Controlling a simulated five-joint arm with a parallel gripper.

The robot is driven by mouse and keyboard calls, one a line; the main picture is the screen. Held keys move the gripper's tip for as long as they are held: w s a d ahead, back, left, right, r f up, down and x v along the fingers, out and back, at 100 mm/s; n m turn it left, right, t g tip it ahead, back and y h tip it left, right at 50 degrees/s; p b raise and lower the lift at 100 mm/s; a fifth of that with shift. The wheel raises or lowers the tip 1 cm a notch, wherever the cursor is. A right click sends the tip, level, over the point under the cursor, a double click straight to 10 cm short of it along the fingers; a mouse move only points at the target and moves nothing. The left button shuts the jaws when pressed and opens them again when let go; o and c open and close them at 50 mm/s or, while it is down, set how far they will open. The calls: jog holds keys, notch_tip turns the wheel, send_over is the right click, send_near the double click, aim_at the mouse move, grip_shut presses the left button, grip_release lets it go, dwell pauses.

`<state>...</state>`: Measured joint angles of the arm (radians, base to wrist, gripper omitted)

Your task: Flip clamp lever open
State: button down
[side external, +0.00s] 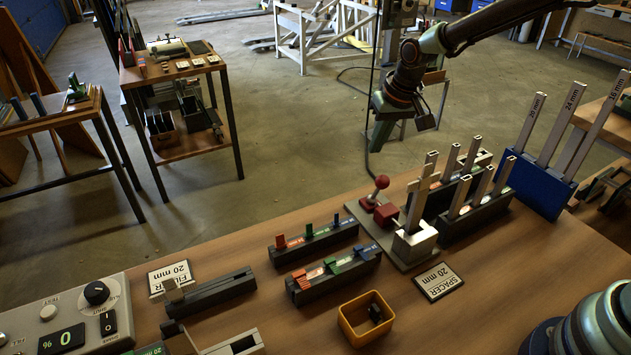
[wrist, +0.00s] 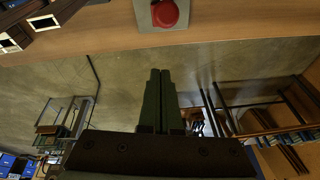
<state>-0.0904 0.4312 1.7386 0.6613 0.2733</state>
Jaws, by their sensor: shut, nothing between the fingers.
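The clamp lever has a round red knob (side external: 381,182) on top and stands at the back left of a grey base plate (side external: 405,252). A dark red block (side external: 386,214) sits in front of it. In the wrist view the red knob (wrist: 165,13) shows at the top edge, over a grey plate. My gripper (side external: 375,148) hangs above and behind the knob, clear of it, with its fingers pointing down. In the wrist view its two fingers (wrist: 160,72) are together with nothing between them, apart from the knob.
On the plate, a metal clamp block (side external: 414,243) holds an upright pale strip. Dark racks (side external: 478,217) with upright strips stand close on the right, and a blue rack (side external: 538,185) beyond. A yellow bin (side external: 365,318) is in front. Open floor lies behind the bench edge.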

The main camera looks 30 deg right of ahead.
aim_at(378, 189)
jog(key=s+f, duration=0.2)
jog(key=s, duration=0.1)
jog(key=shift+a+f, duration=0.4)
jog(key=shift+s, duration=0.1)
